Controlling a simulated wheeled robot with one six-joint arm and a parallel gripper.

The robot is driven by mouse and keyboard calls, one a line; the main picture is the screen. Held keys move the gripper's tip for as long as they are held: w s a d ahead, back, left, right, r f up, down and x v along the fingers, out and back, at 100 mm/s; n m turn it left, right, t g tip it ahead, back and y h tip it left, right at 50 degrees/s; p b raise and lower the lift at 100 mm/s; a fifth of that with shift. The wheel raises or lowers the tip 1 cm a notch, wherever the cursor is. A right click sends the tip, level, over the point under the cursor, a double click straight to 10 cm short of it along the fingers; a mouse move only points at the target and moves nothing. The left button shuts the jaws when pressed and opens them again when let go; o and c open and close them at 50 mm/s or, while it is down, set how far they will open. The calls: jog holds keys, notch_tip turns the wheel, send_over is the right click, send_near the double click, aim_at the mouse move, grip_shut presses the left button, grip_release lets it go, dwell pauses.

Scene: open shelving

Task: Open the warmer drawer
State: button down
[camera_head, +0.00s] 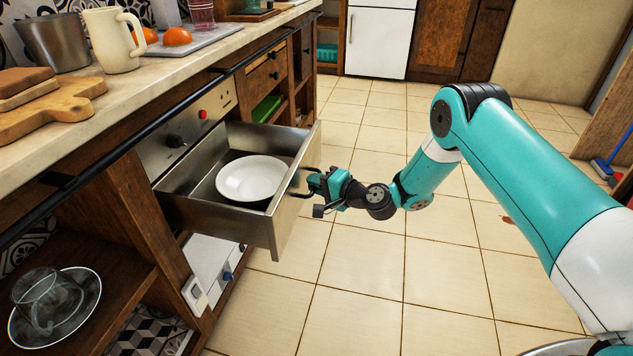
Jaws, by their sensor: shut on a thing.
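The warmer drawer (283,229) is a metal drawer pulled well out from the cabinet under the counter. A white plate (252,178) lies inside it, toward the front. My gripper (314,184) is at the outer face of the drawer front, shut on the drawer's dark handle (306,182). The fingertips are small and partly hidden by the drawer front and the wrist. The control panel (190,127) with a dark knob and a red button is above the drawer.
The counter (155,78) above holds a cream mug (117,40), a metal pot (54,42) and wooden boards (45,108). An open shelf at lower left holds a glass cup (44,298) on a plate. The tiled floor (350,285) right of the drawer is clear.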

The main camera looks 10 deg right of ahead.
jog(key=shift+w+d, duration=0.2)
jog(key=c, duration=1.5)
grip_release()
jog(key=shift+s+a, duration=0.1)
jog(key=b+v, duration=0.5)
jog(key=v, duration=1.2)
jog(key=shift+s+r+b, duration=0.15)
jog(key=shift+r+b, duration=0.05)
jog(key=shift+b, duration=0.2)
